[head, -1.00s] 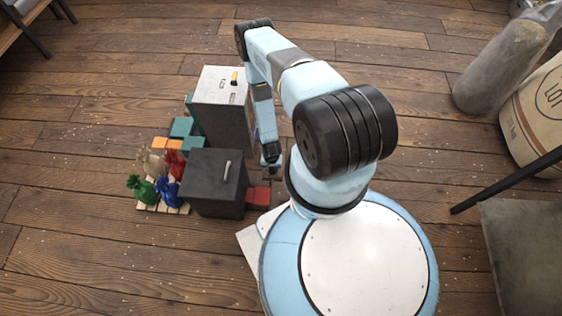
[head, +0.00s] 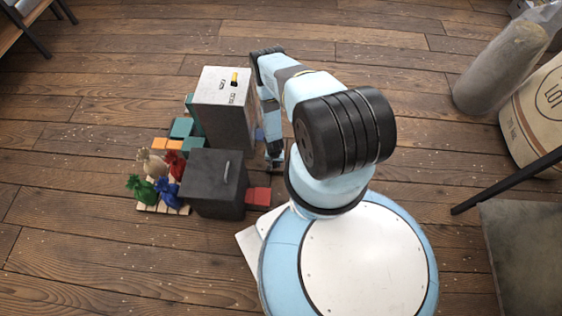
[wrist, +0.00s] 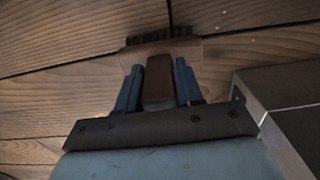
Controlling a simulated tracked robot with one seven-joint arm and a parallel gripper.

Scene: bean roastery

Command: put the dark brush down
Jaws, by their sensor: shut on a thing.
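In the wrist view the dark brush (wrist: 161,47) has a brown handle and a wide brown head with dark bristles pointing away from me. My gripper (wrist: 158,78) has its two blue fingers on either side of the handle and is shut on it. Wooden floor planks show beyond the bristles; I cannot tell whether the brush touches the floor. In the head view my gripper (head: 274,162) is low, right of the dark grey box, and the brush cannot be made out there.
A tall pale grey cabinet (head: 222,92) and a dark grey box (head: 212,182) stand left of my gripper. A red block (head: 258,198) is beside the box. Several coloured sacks (head: 168,192) sit on a slatted pallet. Open floor (head: 330,60) lies behind my arm.

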